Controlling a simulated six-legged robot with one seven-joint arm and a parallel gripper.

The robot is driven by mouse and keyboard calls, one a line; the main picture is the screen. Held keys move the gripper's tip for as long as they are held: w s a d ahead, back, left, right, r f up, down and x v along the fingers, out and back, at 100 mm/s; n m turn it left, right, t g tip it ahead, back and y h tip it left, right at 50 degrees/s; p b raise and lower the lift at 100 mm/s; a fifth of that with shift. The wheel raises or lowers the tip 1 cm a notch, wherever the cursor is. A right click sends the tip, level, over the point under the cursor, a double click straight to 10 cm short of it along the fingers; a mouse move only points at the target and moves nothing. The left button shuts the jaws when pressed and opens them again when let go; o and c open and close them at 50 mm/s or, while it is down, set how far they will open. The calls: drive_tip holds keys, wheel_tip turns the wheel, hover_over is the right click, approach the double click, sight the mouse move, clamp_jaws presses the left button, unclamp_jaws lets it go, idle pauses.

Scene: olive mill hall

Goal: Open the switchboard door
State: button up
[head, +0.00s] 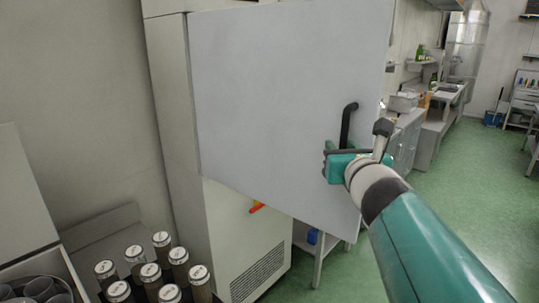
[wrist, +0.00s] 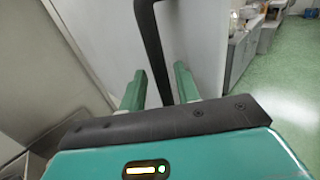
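The switchboard door (head: 285,90) is a large light grey panel, hinged on its left side. It stands swung out from the cabinet (head: 175,100), its lower edge slanting out toward me. Its dark bar handle (head: 347,125) is near the right edge; its lower part is hidden by my gripper. My gripper (head: 335,163) is at the handle. In the wrist view, the green fingers of my gripper (wrist: 160,88) are apart, with the handle (wrist: 153,45) running between them. Gaps show beside the bar, so they do not look clamped on it.
An orange-red lever (head: 257,207) shows below the door's edge. A group of capped cylinders (head: 151,271) stands at lower left, beside a bin of grey tubes (head: 40,288). Worktables (head: 440,110) line the back right. The green floor (head: 470,190) at right is clear.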

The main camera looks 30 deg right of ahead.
drive_tip(key=v, duration=1.3)
drive_tip(key=shift+s, duration=0.15)
idle(0.3)
idle(0.4)
